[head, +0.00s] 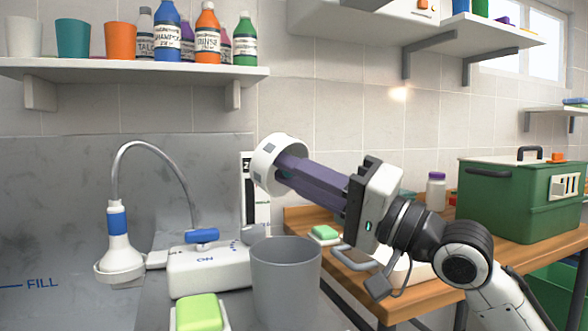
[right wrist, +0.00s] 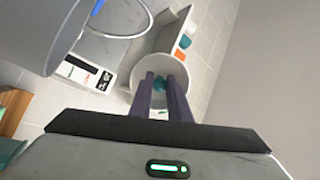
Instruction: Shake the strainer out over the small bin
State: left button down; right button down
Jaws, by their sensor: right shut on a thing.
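The strainer (head: 266,163) is a short white cylinder with grey openings in its side. My right gripper (head: 288,172) is shut on it with long purple fingers. It is held tilted in the air, above and slightly left of the small bin. The small bin (head: 286,285) is a grey, round, open-topped tub standing upright on the counter. In the right wrist view the strainer (right wrist: 164,64) surrounds the fingertips, and the grey bin (right wrist: 35,30) is at upper left. A teal patch shows within the strainer's outline; I cannot tell what it is. My left gripper is out of view.
A white unit (head: 208,270) with a hose-fed shower head (head: 119,250) stands left of the bin. A green block (head: 199,313) lies in front. A wooden bench (head: 425,265) with a green box (head: 515,200) is at right. Bottles line the shelf (head: 120,68) above.

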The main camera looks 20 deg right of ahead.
pick_arm(q)
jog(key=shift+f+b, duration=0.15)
jog(key=shift+b, duration=0.5)
pick_arm(e)
notch_tip(320, 180, down, 2)
jog(key=shift+f, duration=0.1)
